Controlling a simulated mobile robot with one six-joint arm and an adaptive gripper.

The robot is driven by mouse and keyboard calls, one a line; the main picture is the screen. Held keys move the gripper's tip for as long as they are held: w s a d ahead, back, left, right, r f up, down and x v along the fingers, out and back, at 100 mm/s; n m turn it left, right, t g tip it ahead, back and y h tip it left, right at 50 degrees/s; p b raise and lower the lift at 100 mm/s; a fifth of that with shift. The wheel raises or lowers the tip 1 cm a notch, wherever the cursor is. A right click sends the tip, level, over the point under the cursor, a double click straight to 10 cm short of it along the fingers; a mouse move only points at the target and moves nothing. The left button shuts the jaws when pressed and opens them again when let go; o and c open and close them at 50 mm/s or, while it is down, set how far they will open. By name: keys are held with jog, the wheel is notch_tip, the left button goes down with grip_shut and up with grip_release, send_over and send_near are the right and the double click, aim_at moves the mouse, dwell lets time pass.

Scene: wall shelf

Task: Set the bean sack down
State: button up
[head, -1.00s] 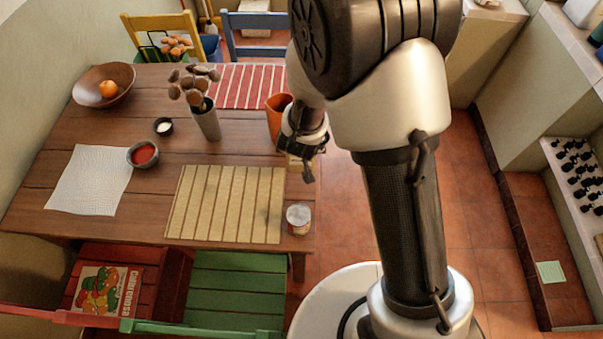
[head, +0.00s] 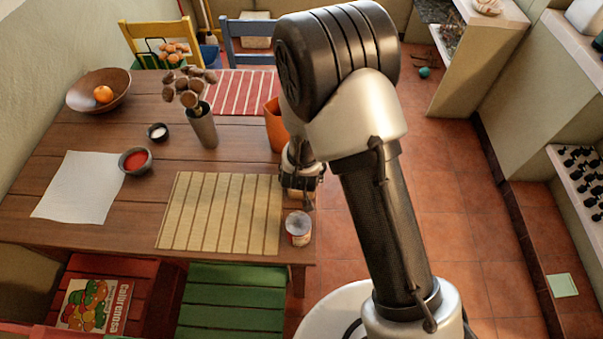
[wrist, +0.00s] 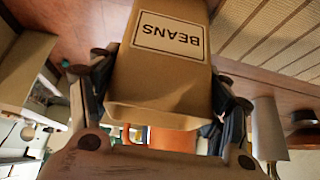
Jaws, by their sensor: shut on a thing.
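The bean sack (wrist: 165,85), a tan block-shaped bag with a white label reading BEANS, fills the middle of the wrist view, upside down there. My gripper (head: 302,180) has a finger on each side of it and is shut on it. In the head view my gripper is at the right edge of the wooden table (head: 110,245), beside the slatted mat (head: 220,215). The sack is mostly hidden there by my gripper. I cannot tell whether its base touches the table.
A tin can (head: 298,228) stands close in front of my gripper at the table's right edge. An orange pot (head: 273,128) stands just behind it. A grey vase (head: 203,130) is further left. The mat is bare. Open tiled floor lies to the right.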

jog(key=shift+f, duration=0.15)
jog(key=o, duration=1.4)
